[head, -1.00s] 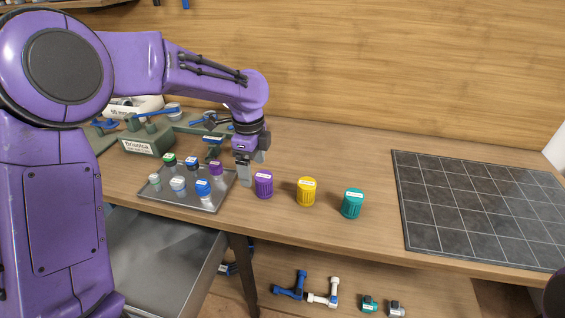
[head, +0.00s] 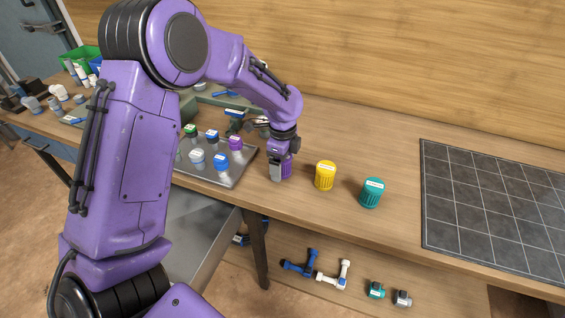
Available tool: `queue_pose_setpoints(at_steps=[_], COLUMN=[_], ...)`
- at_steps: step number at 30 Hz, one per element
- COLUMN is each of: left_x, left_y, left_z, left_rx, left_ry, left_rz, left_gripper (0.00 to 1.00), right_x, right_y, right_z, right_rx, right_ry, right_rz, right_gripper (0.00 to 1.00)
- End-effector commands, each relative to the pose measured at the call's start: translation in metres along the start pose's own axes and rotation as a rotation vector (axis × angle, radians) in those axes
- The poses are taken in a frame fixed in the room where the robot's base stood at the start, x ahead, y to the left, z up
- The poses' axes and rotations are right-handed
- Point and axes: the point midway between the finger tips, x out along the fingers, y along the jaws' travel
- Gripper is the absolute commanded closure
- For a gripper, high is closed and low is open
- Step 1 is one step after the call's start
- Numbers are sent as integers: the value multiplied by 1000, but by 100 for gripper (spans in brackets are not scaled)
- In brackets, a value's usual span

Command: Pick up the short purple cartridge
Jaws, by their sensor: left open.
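The short purple cartridge (head: 287,168) stands on the wooden table just right of the metal tray, left of the yellow cartridge. My left gripper (head: 281,173) points down at it, with its jaws open. A grey finger shows in front of the cartridge's left side and hides part of it. The gripper body covers its top. I cannot tell whether the fingers touch it. My right gripper is out of view.
A yellow cartridge (head: 325,176) and a teal cartridge (head: 371,193) stand to the right. The metal tray (head: 238,172) holds several small capped vials. A dark gridded mat (head: 490,205) lies at the right. The table between teal cartridge and mat is clear.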

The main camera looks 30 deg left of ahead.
Motion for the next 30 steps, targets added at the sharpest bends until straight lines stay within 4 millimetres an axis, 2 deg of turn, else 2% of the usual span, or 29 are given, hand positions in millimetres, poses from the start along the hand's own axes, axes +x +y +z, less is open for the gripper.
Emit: queue_pose_setpoints(at_steps=[4, 5, 10, 18, 22, 26, 30], left_x=[0, 0, 0, -1, -7, -28, -64], left_y=[0, 0, 0, 0, -1, -2, 25], left_z=[0, 0, 0, 0, -1, -1, -2], left_rx=[1, 1, 1, 1, 0, 0, 2], left_ry=[0, 0, 0, 0, 2, 3, 3], left_rz=[-1, -1, 0, -1, -3, -7, -7], left_gripper=[15, 21, 77, 78, 78, 78, 78], right_x=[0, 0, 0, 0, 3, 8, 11], right_y=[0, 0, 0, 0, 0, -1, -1], right_z=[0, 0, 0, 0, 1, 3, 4], right_rx=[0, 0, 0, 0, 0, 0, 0], right_ry=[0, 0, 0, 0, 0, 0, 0], right_rz=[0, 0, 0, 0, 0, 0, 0], right_gripper=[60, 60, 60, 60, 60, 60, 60])
